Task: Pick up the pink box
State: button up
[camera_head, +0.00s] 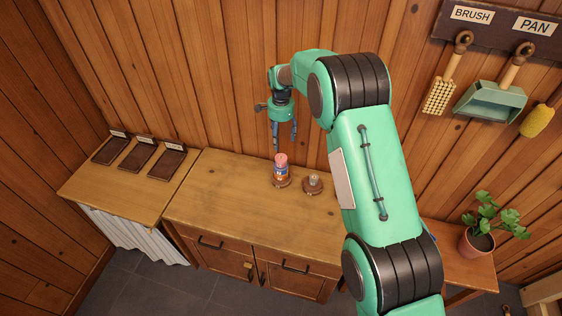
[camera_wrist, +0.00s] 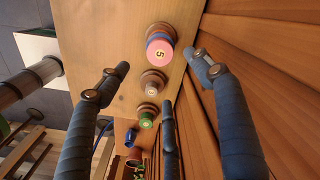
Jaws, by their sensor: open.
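The pink piece (camera_head: 281,159) looks like a short round block, not clearly a box. My gripper (camera_head: 284,142) is above this stack, pointing down, open and empty. In the wrist view its blue-wrapped fingers (camera_wrist: 158,72) are spread apart, with the pink piece between and beyond the tips, apart from them.
A second brown base with a small pale-topped peg (camera_head: 313,181) stands just right of the stack. A third with a green top (camera_wrist: 147,121) shows in the wrist view. The wooden wall is close behind. The counter (camera_head: 225,195) left of the stack is clear.

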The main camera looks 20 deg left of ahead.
aim_at(281, 158)
notch_tip(281, 158, down, 8)
jog(key=shift+f+p, duration=0.1)
jog(key=shift+p, duration=0.35)
jog(key=shift+f, duration=0.1)
jog(key=shift+f+p, duration=0.65)
jog(key=shift+f, duration=1.8)
jog(key=shift+c, duration=0.2)
jog(key=c, duration=1.2)
